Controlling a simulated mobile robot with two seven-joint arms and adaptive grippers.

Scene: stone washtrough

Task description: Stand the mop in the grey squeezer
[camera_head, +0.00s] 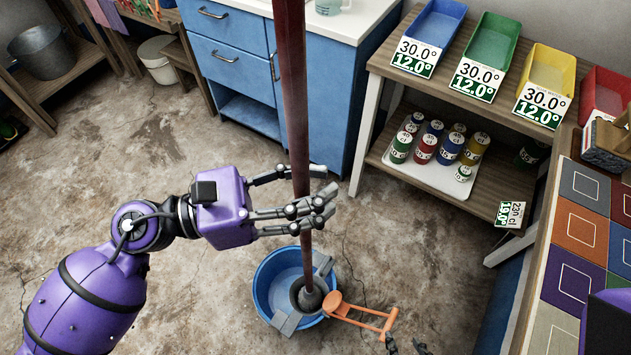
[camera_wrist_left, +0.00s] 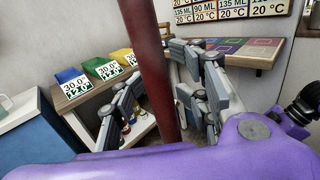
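The mop (camera_head: 294,90) has a long dark red handle and stands almost upright, its lower end inside the grey squeezer (camera_head: 286,323). The squeezer sits in a blue bucket (camera_head: 264,290) with an orange handle (camera_head: 362,314). My left gripper (camera_head: 326,182) is above the bucket, its fingers on both sides of the mop handle and closing in around it. In the left wrist view the mop handle (camera_wrist_left: 154,70) runs between the fingers. Small dark pieces at the bottom edge of the head view look like my right gripper's fingertips (camera_head: 405,346); the rest is out of view.
A wooden shelf (camera_head: 460,86) with coloured bins and a tray (camera_head: 410,172) of cans stands at the right. A table (camera_head: 540,285) with coloured squares runs along the right edge. A blue cabinet (camera_head: 232,63) is behind. The stone floor (camera_head: 100,180) at left is clear.

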